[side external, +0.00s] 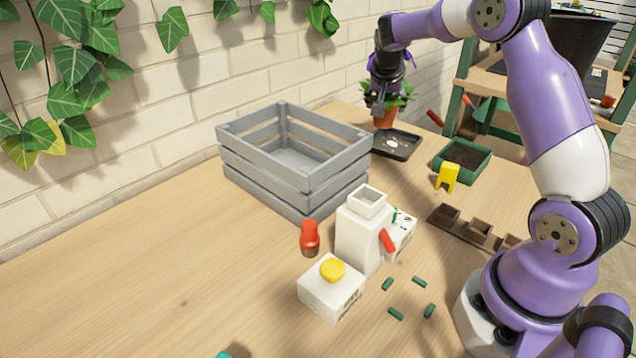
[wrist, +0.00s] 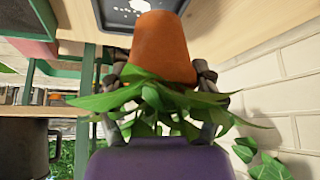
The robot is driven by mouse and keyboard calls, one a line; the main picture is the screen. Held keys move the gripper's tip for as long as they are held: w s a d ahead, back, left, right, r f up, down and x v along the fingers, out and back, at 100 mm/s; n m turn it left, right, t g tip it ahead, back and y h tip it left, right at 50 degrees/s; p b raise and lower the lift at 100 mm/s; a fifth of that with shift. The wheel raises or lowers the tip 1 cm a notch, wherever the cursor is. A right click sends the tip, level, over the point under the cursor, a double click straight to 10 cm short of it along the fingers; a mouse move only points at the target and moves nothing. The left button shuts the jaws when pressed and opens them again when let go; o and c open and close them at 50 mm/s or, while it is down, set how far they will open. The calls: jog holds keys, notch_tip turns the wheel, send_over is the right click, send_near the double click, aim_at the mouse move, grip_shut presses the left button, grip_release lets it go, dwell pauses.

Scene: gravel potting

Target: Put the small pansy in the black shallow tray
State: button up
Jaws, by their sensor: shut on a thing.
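The small pansy (side external: 385,117) is in an orange-brown pot with green leaves. My gripper (side external: 382,103) is shut on it and holds it upright above the black shallow tray (side external: 413,146), near the tray's back left part. In the wrist view the orange pot (wrist: 160,48) sits between the two fingers of my gripper (wrist: 162,78), with leaves around the fingers. The black tray (wrist: 97,15) shows beyond the pot, with white marks on its floor. The pot appears apart from the tray; the exact gap is hard to tell.
A grey slatted crate (side external: 290,190) stands left of the tray. A green tray of soil (side external: 485,163) and a yellow object (side external: 447,177) are to the right. The left tabletop is clear.

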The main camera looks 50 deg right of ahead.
jog(key=d+f, duration=0.2)
jog(key=d, duration=0.1)
jog(key=d+f, duration=0.1)
jog(key=d, duration=0.1)
jog(key=shift+s+f, duration=0.1)
jog(key=shift+s, duration=0.3)
jog(key=shift+f, duration=1.95)
jog(key=shift+f, duration=0.15)
jog(key=o, duration=1.2)
